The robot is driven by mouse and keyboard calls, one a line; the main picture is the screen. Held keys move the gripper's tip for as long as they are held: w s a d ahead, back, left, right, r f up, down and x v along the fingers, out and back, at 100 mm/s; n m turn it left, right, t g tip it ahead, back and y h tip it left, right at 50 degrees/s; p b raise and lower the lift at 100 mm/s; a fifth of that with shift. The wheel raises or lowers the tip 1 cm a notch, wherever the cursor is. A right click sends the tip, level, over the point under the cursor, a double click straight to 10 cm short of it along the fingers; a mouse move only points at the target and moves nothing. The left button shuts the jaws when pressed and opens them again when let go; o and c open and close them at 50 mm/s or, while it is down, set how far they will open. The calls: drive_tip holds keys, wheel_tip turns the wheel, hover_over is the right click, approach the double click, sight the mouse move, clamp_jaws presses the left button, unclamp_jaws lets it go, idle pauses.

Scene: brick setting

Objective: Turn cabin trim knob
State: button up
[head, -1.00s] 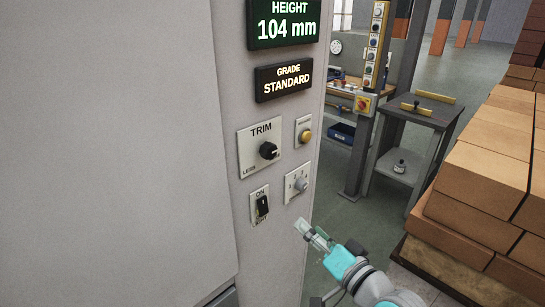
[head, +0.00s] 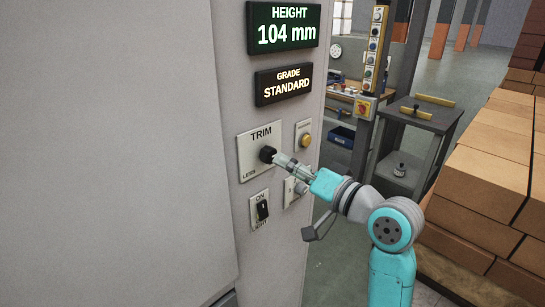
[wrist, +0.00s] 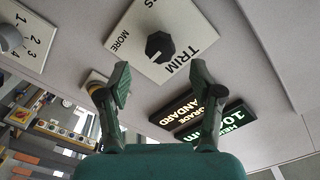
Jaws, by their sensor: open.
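The black trim knob (head: 267,154) sits on a pale square plate (head: 247,164) marked TRIM and LESS, on the grey cabinet front. In the wrist view the knob (wrist: 159,46) is a dark faceted disc with a white mark, and its plate reads TRIM and MORE. My gripper (head: 279,159) is at the knob from the right in the head view. In the wrist view its two fingers (wrist: 158,88) are spread wide, with the knob ahead of the gap between them. I cannot tell whether a finger touches it.
A yellow push button (head: 305,141) and a numbered selector (wrist: 10,38) are close by. An ON/LIGHT switch (head: 262,208) is below. Displays read HEIGHT 104 mm (head: 284,27) and GRADE STANDARD (head: 284,84). Stacked bricks (head: 480,185) stand at right.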

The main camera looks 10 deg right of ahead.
sight(272, 157)
drive_tip(key=shift+x, duration=2.95)
drive_tip(key=c, duration=1.1)
drive_tip(key=shift+c, duration=0.2)
drive_tip(key=shift+n, duration=0.3)
drive_tip(key=n, duration=0.5)
drive_tip(key=shift+n, duration=0.3)
drive_tip(key=n, duration=0.5)
drive_tip(key=shift+n, duration=0.4)
